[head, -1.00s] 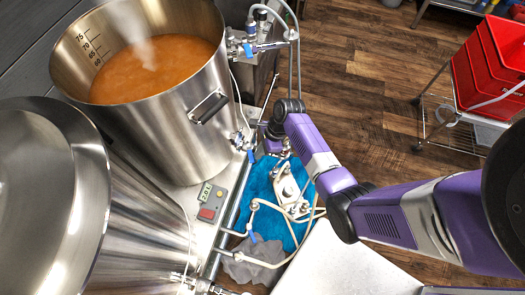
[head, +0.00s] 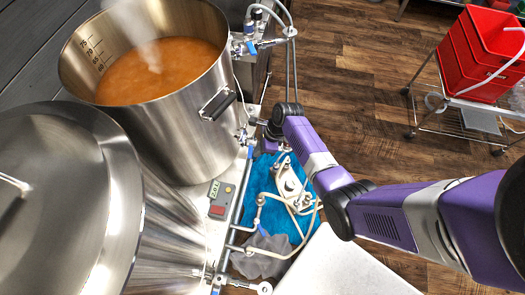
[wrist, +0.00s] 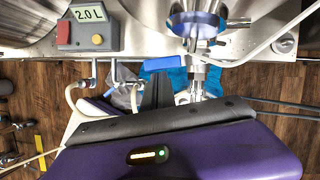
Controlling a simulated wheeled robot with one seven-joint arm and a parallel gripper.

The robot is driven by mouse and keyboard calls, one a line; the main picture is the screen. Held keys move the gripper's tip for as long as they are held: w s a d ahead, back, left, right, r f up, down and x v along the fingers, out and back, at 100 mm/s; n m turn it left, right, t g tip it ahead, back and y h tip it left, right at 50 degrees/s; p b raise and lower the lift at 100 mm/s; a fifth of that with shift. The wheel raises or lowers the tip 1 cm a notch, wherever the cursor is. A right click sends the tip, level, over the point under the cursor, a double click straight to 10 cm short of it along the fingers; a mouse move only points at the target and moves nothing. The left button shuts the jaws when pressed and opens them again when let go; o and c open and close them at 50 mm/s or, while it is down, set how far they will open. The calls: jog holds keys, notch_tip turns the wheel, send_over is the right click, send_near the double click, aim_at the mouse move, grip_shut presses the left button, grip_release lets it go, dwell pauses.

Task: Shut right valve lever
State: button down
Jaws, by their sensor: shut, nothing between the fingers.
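A steel valve (wrist: 197,75) sticks out from the kettle side in the wrist view. A blue lever (wrist: 160,63) lies crosswise to its left. My gripper (wrist: 157,84) is shut and empty, its dark fingers just below the lever; I cannot tell whether they touch it. In the head view a blue lever (head: 250,152) shows low on the right side of the open kettle (head: 185,125). My gripper (head: 266,127) is beside that valve there, its fingertips mostly hidden by my own wrist.
A control box (head: 219,200) reading 2.0 L stands between the open kettle and a lidded one (head: 60,190). Hoses and a pump (head: 290,186) lie on a blue towel (head: 265,172) below my arm. Red bins (head: 478,60) stand on a cart at right, with open floor between.

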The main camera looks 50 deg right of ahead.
jog(key=shift+w+a+p, duration=0.35)
jog(key=shift+a, duration=0.25)
dwell(0.3)
jog(key=s+d+r+p, duration=0.2)
jog(key=s+d+r, duration=0.2)
jog(key=s+r, duration=0.3)
jog(key=shift+r, duration=1.15)
